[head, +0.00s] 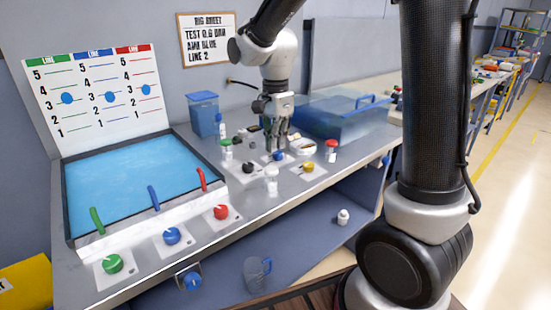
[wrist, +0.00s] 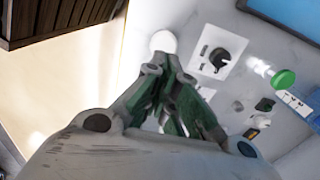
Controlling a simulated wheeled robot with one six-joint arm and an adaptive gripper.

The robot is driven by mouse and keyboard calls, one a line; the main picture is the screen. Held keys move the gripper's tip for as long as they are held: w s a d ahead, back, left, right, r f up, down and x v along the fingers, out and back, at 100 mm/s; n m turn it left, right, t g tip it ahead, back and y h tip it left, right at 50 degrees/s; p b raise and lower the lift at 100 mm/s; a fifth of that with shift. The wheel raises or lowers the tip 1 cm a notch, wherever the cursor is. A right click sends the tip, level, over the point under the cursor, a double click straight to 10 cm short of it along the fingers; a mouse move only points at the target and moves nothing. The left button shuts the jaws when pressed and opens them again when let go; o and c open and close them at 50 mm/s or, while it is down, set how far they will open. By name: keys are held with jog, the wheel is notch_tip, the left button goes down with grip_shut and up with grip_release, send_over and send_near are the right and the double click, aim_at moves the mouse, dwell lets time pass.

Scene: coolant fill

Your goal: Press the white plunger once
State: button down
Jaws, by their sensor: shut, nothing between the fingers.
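A white, upright, round-topped piece, which looks like the plunger (head: 271,180), stands on the grey bench near its front edge. In the wrist view a white round top (wrist: 163,42), likely the same piece, shows just beyond my fingertips. My gripper (head: 275,148) points down over the bench, behind the white piece in the head view. In the wrist view my gripper (wrist: 166,66) has its fingers together, with nothing between them. I cannot tell the exact gap between the fingertips and the white top.
A translucent blue tank (head: 345,118) stands behind. A blue jug (head: 257,273) is on the lower shelf.

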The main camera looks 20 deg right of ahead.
aim_at(276, 167)
jog(key=shift+f, duration=2.6)
jog(key=shift+f, duration=1.4)
jog(key=shift+w+r, duration=0.1)
jog(key=shift+r, duration=0.35)
notch_tip(276, 167, up, 13)
jog(key=shift+r, duration=0.1)
